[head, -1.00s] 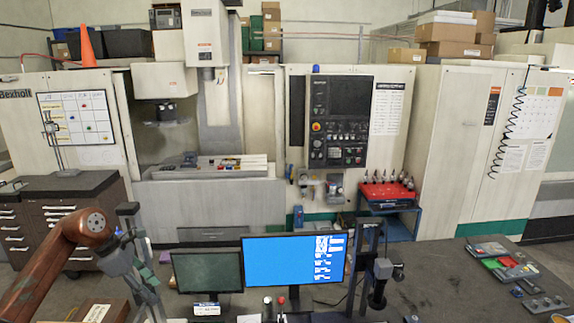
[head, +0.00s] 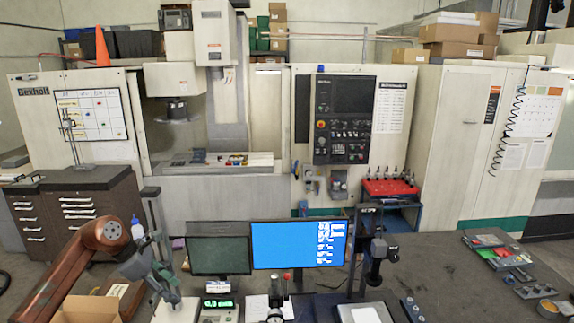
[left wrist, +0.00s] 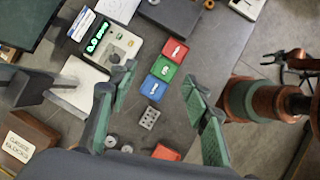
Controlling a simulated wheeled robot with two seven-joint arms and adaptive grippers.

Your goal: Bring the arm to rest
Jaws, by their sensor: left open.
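My left arm comes in from the left in the head view, copper-coloured with a grey wrist. My left gripper (head: 172,293) points down and to the right, over the left part of the desk area. In the left wrist view my left gripper (left wrist: 158,100) has its two green-padded fingers wide apart, with nothing between them. Below the gap lie red, green and blue bins (left wrist: 162,70) and a metal block with holes (left wrist: 150,119). My right gripper does not show clearly in either view.
A scale with a green display (head: 219,308) stands near my left gripper. A cardboard box (head: 88,308) lies at lower left. A drawer cabinet (head: 85,205) stands behind the arm. The dark worktop (head: 440,265) has clear room right of centre.

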